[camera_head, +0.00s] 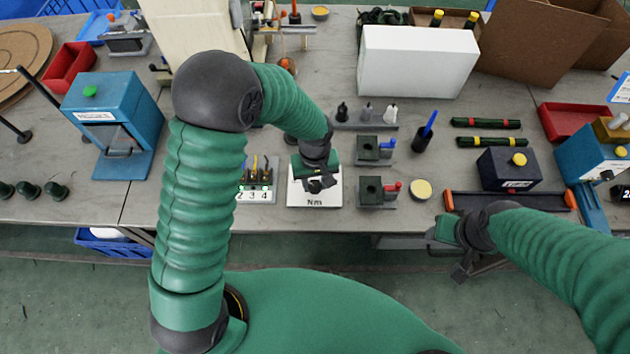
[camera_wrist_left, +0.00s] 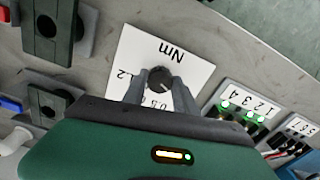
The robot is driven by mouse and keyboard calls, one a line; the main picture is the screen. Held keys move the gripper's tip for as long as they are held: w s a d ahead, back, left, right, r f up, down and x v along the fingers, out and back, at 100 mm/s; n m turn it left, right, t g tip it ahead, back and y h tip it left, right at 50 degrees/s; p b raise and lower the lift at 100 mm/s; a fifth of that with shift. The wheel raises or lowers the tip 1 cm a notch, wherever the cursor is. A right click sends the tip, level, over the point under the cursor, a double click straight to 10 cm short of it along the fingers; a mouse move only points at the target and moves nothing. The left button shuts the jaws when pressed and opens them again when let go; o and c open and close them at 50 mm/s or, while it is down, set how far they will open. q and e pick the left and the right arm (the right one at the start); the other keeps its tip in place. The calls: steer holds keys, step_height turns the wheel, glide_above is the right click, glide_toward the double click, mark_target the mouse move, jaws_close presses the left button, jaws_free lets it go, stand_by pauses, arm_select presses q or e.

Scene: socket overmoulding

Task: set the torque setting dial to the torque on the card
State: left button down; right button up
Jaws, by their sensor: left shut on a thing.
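The torque setting dial is a dark round knob (camera_wrist_left: 160,78) on a white plate (camera_head: 300,198) marked "Nm", with small scale numbers partly hidden by my fingers. My left gripper (camera_head: 320,185) is over this plate in the head view and covers most of the dial there. In the left wrist view my left gripper (camera_wrist_left: 161,88) has a finger on each side of the knob and is shut on it. My right gripper (camera_head: 460,262) hangs in front of the table's front edge, away from the dial; its jaw gap is unclear. I cannot make out a card with a readable torque value.
A blue press (camera_head: 115,110) stands at the left.

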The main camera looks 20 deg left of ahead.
arm_select(q)
steer(key=shift+r+m, duration=0.1)
steer(key=shift+m, duration=0.2)
steer(key=m+p, duration=0.2)
steer(key=shift+r+m, duration=0.1)
steer(key=shift+m, duration=0.2)
steer(key=m+p, duration=0.2)
steer(key=m, duration=0.3)
steer(key=shift+p, duration=0.4)
steer(key=m+p, duration=0.2)
steer(key=m, duration=0.3)
steer(key=shift+w+m, duration=0.1)
steer(key=shift+m, duration=0.3)
steer(key=shift+m+p, duration=0.9)
steer(key=shift+m, duration=0.9)
steer(key=shift+w, duration=0.1)
steer(key=c, duration=1)
jaws_free()
steer(key=shift+o, duration=0.2)
